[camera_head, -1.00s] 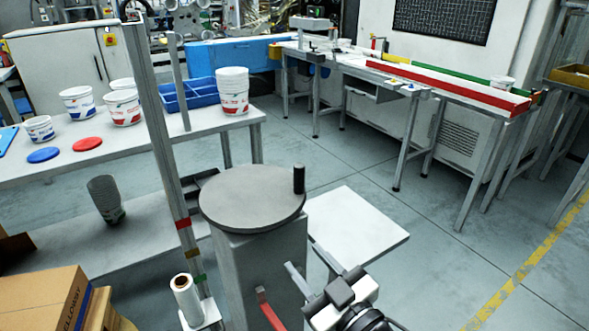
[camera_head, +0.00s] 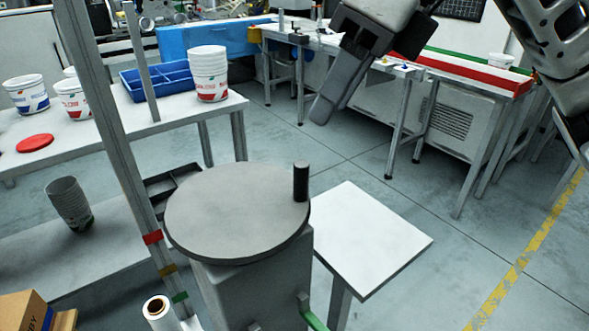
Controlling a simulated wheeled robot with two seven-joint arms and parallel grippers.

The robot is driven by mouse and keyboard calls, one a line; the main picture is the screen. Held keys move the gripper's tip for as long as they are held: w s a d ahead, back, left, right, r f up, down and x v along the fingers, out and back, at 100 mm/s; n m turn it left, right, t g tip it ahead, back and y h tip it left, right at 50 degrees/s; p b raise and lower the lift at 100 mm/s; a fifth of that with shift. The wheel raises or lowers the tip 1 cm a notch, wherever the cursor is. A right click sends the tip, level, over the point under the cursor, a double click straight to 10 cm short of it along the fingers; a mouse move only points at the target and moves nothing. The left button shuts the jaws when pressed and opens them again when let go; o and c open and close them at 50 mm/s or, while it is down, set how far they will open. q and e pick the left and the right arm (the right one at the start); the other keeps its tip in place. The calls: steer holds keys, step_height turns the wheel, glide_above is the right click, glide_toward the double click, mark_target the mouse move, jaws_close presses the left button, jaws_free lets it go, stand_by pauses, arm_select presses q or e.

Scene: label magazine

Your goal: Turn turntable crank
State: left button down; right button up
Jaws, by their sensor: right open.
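The grey round turntable (camera_head: 235,212) sits level on a grey pedestal (camera_head: 255,290) in the head view. Its crank is a black upright handle (camera_head: 300,182) near the right edge of the disc. My right gripper (camera_head: 322,112) is open and empty. It appears above and behind the handle in the picture, pointing down and left, apart from it. One finger largely hides the other. My left gripper is out of view.
A green lever (camera_head: 312,316) shows low on the pedestal. A white side table (camera_head: 370,240) stands to its right, a metal post (camera_head: 105,130) to its left. A roll (camera_head: 158,312) is at bottom left. Tubs (camera_head: 208,75) stand on the left bench.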

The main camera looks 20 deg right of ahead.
mark_target(306, 166)
steer(key=shift+t+h, duration=0.4)
steer(key=shift+h, duration=0.1)
steer(key=x, duration=0.4)
steer(key=d+x, duration=0.1)
steer(key=x, duration=0.4)
steer(key=w+b+x, duration=0.1)
steer(key=x, duration=0.4)
steer(key=shift+d+f, duration=0.25)
steer(key=shift+f, duration=0.05)
steer(key=shift+w, duration=0.1)
jaws_close()
